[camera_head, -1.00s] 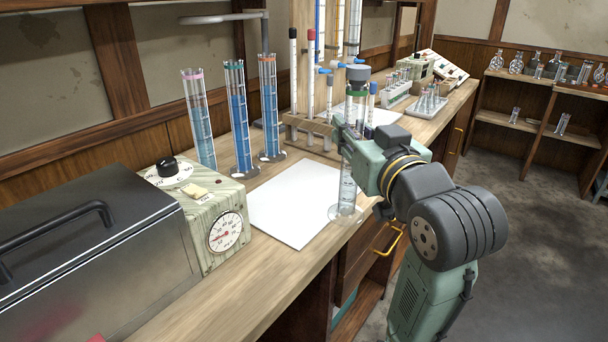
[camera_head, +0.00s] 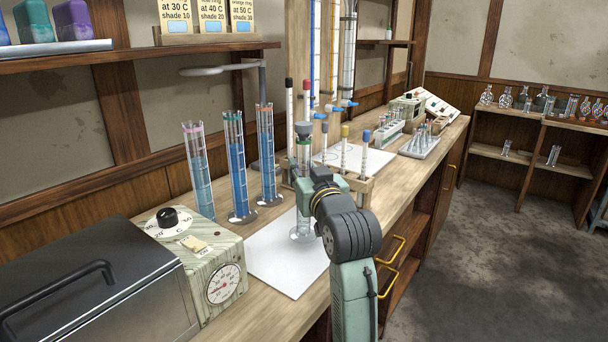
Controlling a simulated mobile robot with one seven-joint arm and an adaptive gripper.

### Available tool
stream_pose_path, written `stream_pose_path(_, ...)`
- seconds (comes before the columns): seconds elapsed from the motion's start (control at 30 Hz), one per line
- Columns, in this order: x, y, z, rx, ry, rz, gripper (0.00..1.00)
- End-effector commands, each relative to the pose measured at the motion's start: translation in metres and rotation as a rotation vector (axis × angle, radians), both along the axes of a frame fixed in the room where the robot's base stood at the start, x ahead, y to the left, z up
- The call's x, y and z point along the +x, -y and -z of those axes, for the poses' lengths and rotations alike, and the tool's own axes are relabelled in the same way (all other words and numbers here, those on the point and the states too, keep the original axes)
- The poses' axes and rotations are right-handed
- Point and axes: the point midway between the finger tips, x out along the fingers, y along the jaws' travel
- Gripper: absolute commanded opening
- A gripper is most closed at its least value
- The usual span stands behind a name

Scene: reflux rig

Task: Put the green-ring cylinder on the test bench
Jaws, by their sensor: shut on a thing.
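The green-ring cylinder (camera_head: 302,218) is a clear, upright glass cylinder with a green ring near its top and a grey stopper-like piece above it. My gripper (camera_head: 311,183) is shut on it from the right, around its middle. The cylinder's round foot appears over the right part of a white mat (camera_head: 282,270) on the wooden bench (camera_head: 222,306). I cannot tell whether the foot touches the mat. My gripper hides part of the cylinder's body and the mat's right side.
A dial box (camera_head: 194,255) and metal bath (camera_head: 95,285) are at front left. A wooden rack (camera_head: 358,187) stands close behind my gripper.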

Motion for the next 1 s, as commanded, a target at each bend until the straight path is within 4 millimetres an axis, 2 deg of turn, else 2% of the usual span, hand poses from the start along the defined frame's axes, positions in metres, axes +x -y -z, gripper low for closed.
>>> stream_pose_path(0.17, 0.0, 0.0, 0.015, 0.001, 0.0, 0.0, 0.0)
stream_pose_path(0.57, -0.001, 0.0, 0.021, 0.0, 0.002, -0.001, 0.0)
stream_pose_path(0.6, 0.0, 0.0, 0.021, -0.001, 0.001, -0.001, 0.26)
stream_pose_path(0.87, 0.0, 0.0, 0.02, 0.0, 0.0, 0.0, 0.43)
stream_pose_path(1.0, 0.0, 0.0, 0.02, 0.0, 0.0, 0.0, 0.45)
